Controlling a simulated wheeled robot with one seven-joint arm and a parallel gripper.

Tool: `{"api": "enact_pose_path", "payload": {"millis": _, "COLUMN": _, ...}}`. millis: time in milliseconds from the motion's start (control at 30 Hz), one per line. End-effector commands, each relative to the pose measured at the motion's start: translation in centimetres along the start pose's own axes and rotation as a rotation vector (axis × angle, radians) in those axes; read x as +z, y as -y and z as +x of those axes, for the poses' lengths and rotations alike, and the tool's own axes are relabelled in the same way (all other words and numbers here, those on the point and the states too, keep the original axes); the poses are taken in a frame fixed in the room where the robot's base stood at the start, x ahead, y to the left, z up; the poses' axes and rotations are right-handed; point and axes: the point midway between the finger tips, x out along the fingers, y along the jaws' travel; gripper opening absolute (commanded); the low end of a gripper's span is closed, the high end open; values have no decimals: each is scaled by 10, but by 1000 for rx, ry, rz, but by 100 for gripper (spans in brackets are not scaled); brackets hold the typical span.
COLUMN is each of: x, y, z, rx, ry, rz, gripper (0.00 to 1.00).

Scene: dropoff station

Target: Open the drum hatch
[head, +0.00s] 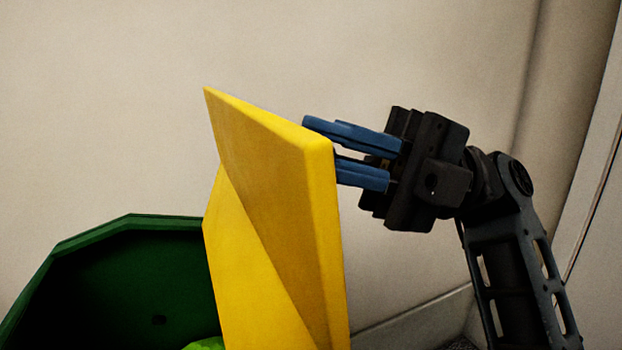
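The yellow drum hatch (265,170) stands raised and steeply tilted beside the opening of the dark green drum (130,222). The drum's dark inside shows at the lower left; the hatch's lower end is cut off by the frame. My gripper (340,150) is at the right of the hatch, near its upper right edge. Its two blue fingers are apart with a gap between them. The upper finger shows just above the hatch's top edge, and the lower finger's tip seems hidden behind the right edge. I cannot tell whether they touch the hatch.
A bright green object (206,343) shows partly inside the drum at the bottom edge. A plain beige wall (130,90) stands behind, with a baseboard (420,318) at the lower right. A pale panel (598,230) stands at the far right. The space above the drum is clear.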

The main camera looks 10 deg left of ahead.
Motion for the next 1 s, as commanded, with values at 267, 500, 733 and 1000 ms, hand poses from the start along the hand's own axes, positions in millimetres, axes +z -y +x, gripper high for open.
{"api": "enact_pose_path", "payload": {"millis": 267, "x": 1, "y": 2, "z": -6, "rx": 36, "ry": 2, "rz": 1, "gripper": 0}}
{"api": "enact_pose_path", "payload": {"millis": 500, "x": 1, "y": 1, "z": -6, "rx": 38, "ry": 3, "rz": 1, "gripper": 0}}
{"api": "enact_pose_path", "payload": {"millis": 733, "x": 1, "y": 1, "z": -6, "rx": 37, "ry": 3, "rz": 1, "gripper": 25}}
{"api": "enact_pose_path", "payload": {"millis": 1000, "x": 0, "y": 2, "z": -6, "rx": 36, "ry": 1, "rz": 1, "gripper": 39}}
